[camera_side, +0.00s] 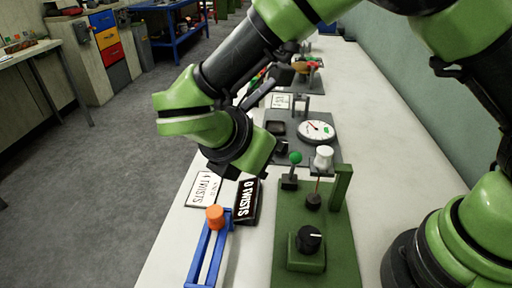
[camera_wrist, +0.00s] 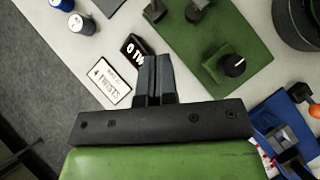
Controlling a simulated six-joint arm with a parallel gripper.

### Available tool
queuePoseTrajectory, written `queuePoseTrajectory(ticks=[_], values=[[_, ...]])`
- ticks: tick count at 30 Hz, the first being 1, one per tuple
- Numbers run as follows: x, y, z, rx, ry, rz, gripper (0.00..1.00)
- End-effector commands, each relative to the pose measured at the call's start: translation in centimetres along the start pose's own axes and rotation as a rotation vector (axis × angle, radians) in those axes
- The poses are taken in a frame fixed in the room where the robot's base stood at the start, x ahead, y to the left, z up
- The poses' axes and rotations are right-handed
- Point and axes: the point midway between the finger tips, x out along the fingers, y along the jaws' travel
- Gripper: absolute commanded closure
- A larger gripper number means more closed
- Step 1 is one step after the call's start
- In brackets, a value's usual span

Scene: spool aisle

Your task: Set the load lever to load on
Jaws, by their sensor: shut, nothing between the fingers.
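An orange knob (camera_side: 215,216) sits on a blue frame (camera_side: 197,262) nearer the camera. My gripper (camera_wrist: 153,62) shows in the wrist view with its dark fingers together and nothing between them. In the side view my wrist hangs left of the green knob, and the fingertips are mostly hidden. The gripper is apart from the lever.
A black "0 TWISTS" display (camera_side: 247,203) and a "4 TWISTS" card (camera_side: 203,189) lie below my wrist. A round gauge (camera_side: 317,131) stands behind.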

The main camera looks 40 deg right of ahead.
Motion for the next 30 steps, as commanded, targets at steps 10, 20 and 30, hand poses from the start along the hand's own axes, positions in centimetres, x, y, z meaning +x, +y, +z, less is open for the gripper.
queuePoseTrajectory(ticks=[10,20,30], values=[[-0.1,0.1,2.1,0.076,0.109,-0.123,0.61],[6.3,1.4,9.2,0.502,0.614,-0.411,0.61],[8.5,1.8,10.7,0.666,0.759,-0.432,0.61]])
